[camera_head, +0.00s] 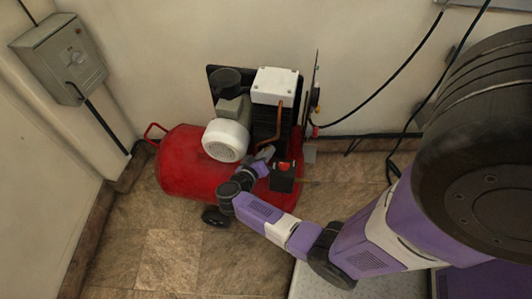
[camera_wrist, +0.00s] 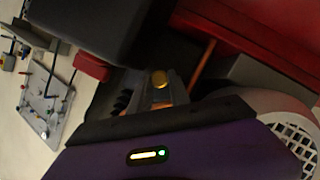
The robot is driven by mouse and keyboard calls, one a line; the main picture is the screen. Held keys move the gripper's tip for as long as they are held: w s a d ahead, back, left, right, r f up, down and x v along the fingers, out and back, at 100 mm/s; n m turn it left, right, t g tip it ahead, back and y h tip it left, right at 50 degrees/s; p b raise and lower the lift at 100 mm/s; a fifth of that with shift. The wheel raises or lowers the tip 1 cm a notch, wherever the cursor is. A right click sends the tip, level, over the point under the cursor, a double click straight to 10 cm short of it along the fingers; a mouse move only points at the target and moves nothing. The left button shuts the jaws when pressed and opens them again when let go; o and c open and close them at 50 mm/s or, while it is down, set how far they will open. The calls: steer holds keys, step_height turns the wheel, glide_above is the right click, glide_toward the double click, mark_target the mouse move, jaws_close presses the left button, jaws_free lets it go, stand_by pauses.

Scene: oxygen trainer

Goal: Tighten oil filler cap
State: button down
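In the head view my gripper (camera_head: 266,153) reaches in low at the front of the compressor, beside the white motor cover (camera_head: 226,140). The cap is hidden there behind my gripper and wrist. The compressor sits on a red tank (camera_head: 185,165).
A black box with a red switch (camera_head: 283,177) stands close right of my gripper. A copper pipe (camera_wrist: 204,62) runs close by in the wrist view. A black hose (camera_head: 385,95) and a grey wall box (camera_head: 62,58) are farther off. The tiled floor in front is clear.

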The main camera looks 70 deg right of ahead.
steer(key=m+t+p, duration=0.1)
steer(key=m+p, duration=0.1)
steer(key=p, duration=0.2)
steer(key=shift+s+r, duration=0.1)
steer(key=shift+r, duration=0.05)
stand_by(0.4)
steer(key=c, duration=1.2)
jaws_free()
steer(key=shift+a, duration=0.1)
steer(key=p+v, duration=0.1)
steer(key=v, duration=0.6)
steer(key=shift+a+r+p, duration=0.2)
steer(key=shift+a+p, duration=0.05)
steer(key=shift+p, duration=0.15)
